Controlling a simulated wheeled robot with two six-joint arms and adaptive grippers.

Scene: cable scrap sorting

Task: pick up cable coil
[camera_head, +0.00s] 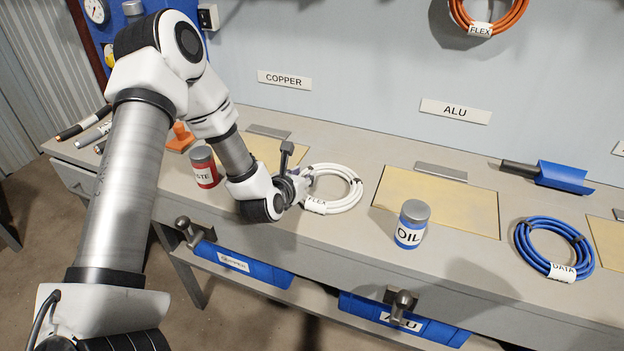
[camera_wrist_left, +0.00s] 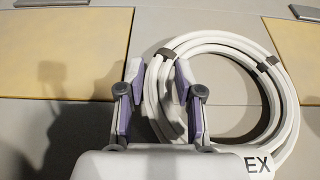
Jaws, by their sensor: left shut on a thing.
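A white cable coil (camera_head: 350,181) with a white tag lies on the bench, left of the oil can. It also shows large in the left wrist view (camera_wrist_left: 284,92), with part of its tag reading "EX". My left gripper (camera_head: 303,179) reaches down to the coil's left side. In the left wrist view, the two fingers (camera_wrist_left: 158,92) stand on either side of the coil's left strands and are shut on them. The coil appears flat at bench level; I cannot tell whether it is lifted. My right gripper is in neither view.
A red can (camera_head: 204,166) stands left of my left gripper, and an oil can (camera_head: 412,224) right of the coil. A blue coil (camera_head: 553,248) and a blue scoop (camera_head: 562,177) lie further right. Blue bins (camera_head: 243,264) sit below the bench top. A yellow mat (camera_head: 436,200) is bare.

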